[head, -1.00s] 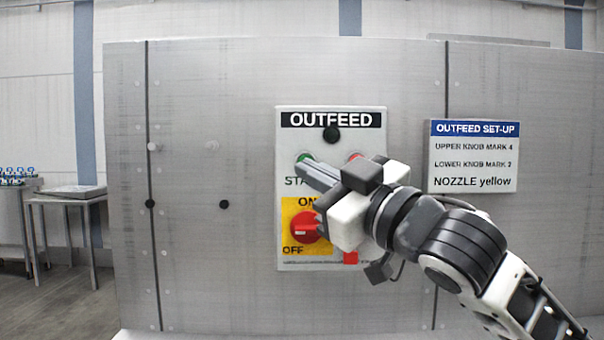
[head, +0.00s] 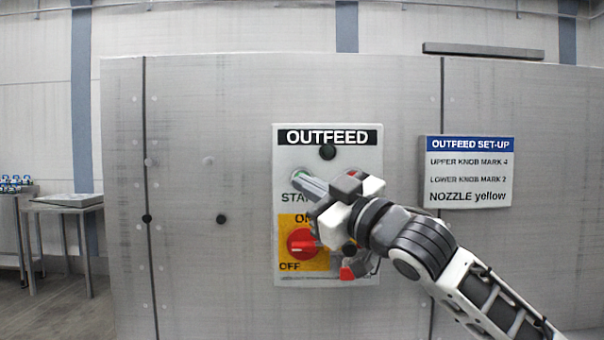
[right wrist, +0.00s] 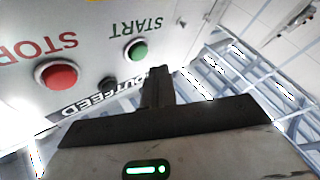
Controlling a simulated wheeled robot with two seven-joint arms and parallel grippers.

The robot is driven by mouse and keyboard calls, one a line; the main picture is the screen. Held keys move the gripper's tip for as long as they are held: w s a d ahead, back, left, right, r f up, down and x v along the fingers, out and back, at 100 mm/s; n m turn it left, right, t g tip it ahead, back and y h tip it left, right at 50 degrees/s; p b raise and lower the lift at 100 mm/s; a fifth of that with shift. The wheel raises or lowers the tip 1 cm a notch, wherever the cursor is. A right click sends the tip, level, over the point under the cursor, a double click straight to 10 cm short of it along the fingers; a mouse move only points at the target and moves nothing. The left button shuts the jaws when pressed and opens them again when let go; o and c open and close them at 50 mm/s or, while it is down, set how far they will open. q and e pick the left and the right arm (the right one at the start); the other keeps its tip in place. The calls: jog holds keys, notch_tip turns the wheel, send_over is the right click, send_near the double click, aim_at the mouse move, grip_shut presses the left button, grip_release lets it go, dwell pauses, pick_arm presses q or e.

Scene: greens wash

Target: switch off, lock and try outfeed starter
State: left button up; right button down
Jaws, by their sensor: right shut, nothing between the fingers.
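The OUTFEED starter box (head: 285,150) is on the grey panel. Its green START button (head: 299,175) is at upper left and also shows in the right wrist view (right wrist: 137,50). The red STOP button (right wrist: 58,75) is mostly hidden by the gripper in the head view. The red rotary switch (head: 301,243) on a yellow plate has its handle roughly level, between the ON and OFF labels. A red piece (head: 346,273) at lower right is partly hidden; I cannot tell what it is. My right gripper (head: 300,182) is shut and empty, its tip at the START button; contact is unclear.
A black round fitting (head: 327,152) is above the buttons. An OUTFEED SET-UP sign (head: 469,172) is on the panel to the right. A small table (head: 68,203) stands far left. The panel left of the box is clear apart from small studs.

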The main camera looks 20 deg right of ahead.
jog(key=shift+w+d, duration=0.15)
jog(key=shift+w, duration=0.35)
dwell(0.8)
dwell(0.8)
jog(key=shift+w+d+p, duration=0.15)
jog(key=shift+w+p, duration=0.25)
jog(key=shift+p, duration=0.2)
jog(key=shift+w+d+p, duration=0.15)
jog(key=shift+w+p, duration=0.3)
jog(key=shift+p, duration=0.05)
dwell(0.5)
jog(key=shift+s, duration=0.15)
jog(key=shift+s+a, duration=0.25)
jog(key=shift+s, duration=0.4)
